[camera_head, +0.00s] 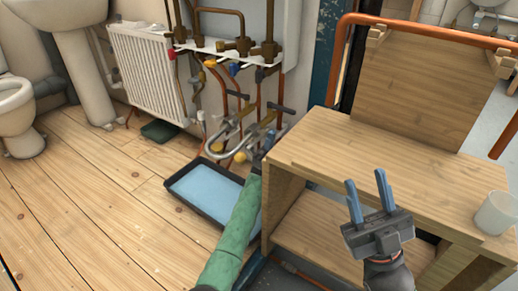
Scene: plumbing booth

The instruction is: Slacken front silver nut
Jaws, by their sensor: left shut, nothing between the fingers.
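Silver curved pipework (228,134) with yellow-coloured fittings stands in front of the pipe rack, left of the wooden bench. The front silver nut is too small to single out among these fittings. My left gripper (264,147) is at the end of the green-sleeved arm, close to the right side of the silver pipework. It is shut with nothing held; its fingertips are small and partly lost against the pipes, so I cannot tell whether they touch a fitting. My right gripper (369,193) is open and empty, its two blue fingers pointing up in front of the bench.
A black tray (180,200) with a blue inside lies on the floor below the pipes. The wooden bench (350,150) holds a white cup (496,213) at right. A white radiator (147,75) is behind left. The left wooden floor is mostly clear.

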